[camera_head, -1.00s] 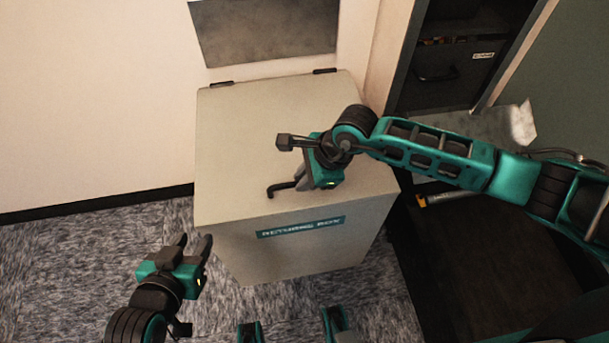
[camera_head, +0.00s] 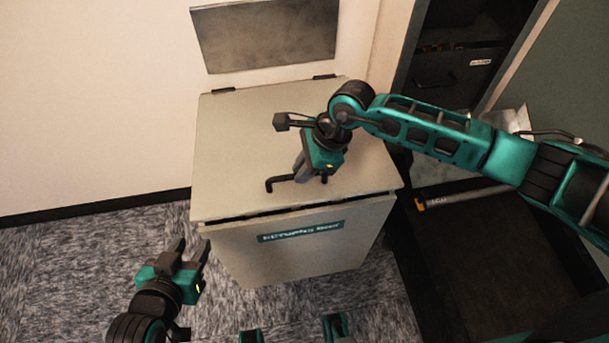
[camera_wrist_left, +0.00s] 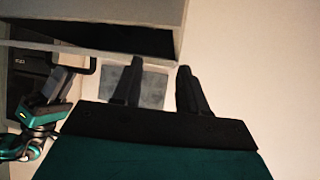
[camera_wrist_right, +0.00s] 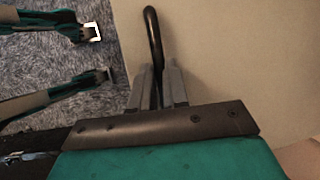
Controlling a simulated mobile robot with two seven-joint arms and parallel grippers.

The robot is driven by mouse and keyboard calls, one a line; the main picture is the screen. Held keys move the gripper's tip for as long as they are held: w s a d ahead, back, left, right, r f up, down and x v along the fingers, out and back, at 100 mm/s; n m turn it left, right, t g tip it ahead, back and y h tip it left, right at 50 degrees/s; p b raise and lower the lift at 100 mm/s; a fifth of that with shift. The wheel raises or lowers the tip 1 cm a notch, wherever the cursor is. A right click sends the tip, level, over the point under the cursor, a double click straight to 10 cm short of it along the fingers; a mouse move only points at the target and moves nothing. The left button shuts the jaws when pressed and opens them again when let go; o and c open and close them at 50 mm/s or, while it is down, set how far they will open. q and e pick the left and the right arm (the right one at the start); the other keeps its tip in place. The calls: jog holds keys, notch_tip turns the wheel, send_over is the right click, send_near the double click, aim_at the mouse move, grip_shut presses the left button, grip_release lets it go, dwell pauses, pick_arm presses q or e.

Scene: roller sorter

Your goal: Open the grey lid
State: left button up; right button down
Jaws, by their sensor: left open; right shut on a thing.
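The grey lid (camera_head: 245,140) tops a grey returns box (camera_head: 290,255) and is hinged at the wall side. Its front edge is raised a little, with a dark gap between lid and box. My right gripper (camera_head: 302,172) is shut on the lid's black bar handle (camera_head: 280,181); the handle also shows between its fingers in the right wrist view (camera_wrist_right: 153,40). My left gripper (camera_head: 188,248) is open and empty, low in front of the box's left side. In the left wrist view its fingers (camera_wrist_left: 155,88) are apart, with the lid's gap above them.
A metal plate (camera_head: 265,35) is on the wall behind the hinges. A dark cabinet (camera_head: 450,70) stands to the right, with a dark surface (camera_head: 490,250) below it. Carpeted floor (camera_head: 80,270) is clear to the left.

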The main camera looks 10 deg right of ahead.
jog(key=w+r+g, duration=0.1)
jog(key=w+r, duration=0.4)
jog(key=r, duration=0.3)
jog(key=w+r+g, duration=0.1)
jog(key=w+r, duration=0.4)
jog(key=r, duration=0.4)
jog(key=shift+r+m+g+b, duration=0.25)
jog(key=shift+m+g+b, duration=0.05)
jog(key=shift+g+b, duration=0.1)
jog(key=shift+d, duration=0.1)
jog(key=c, duration=1.2)
grip_release()
jog(key=shift+w+f, duration=0.15)
jog(key=shift+w, duration=0.05)
jog(key=shift+o, duration=0.4)
jog(key=v, duration=1.3)
jog(key=shift+p, duration=0.3)
